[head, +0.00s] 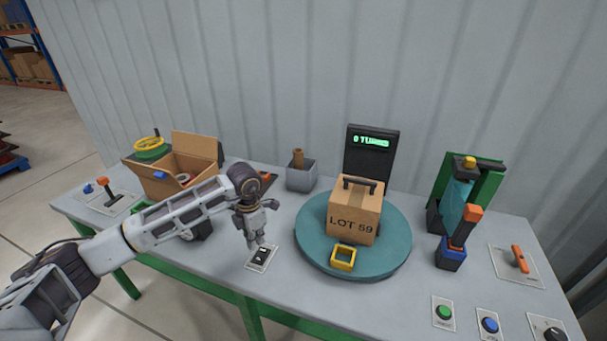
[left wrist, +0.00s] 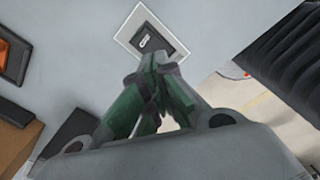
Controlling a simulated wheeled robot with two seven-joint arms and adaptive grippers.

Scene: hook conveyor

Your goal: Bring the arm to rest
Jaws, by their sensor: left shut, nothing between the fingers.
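My left arm reaches in from the left in the head view. My left gripper (head: 252,245) points down over the table, just above a small black switch on a white plate (head: 262,257). In the left wrist view the fingers (left wrist: 154,62) are shut together with nothing between them. The switch plate (left wrist: 146,38) shows just beyond the fingertips there. I cannot tell whether the fingertips touch it. My right gripper is in neither view.
A teal turntable (head: 310,252) carries a box marked LOT 59 (head: 352,222) and a yellow square ring (head: 343,258). An open carton (head: 160,184) stands behind my forearm. A grey bin (head: 301,178) is at the back. Buttons (head: 444,312) and a lever (head: 519,258) are at right.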

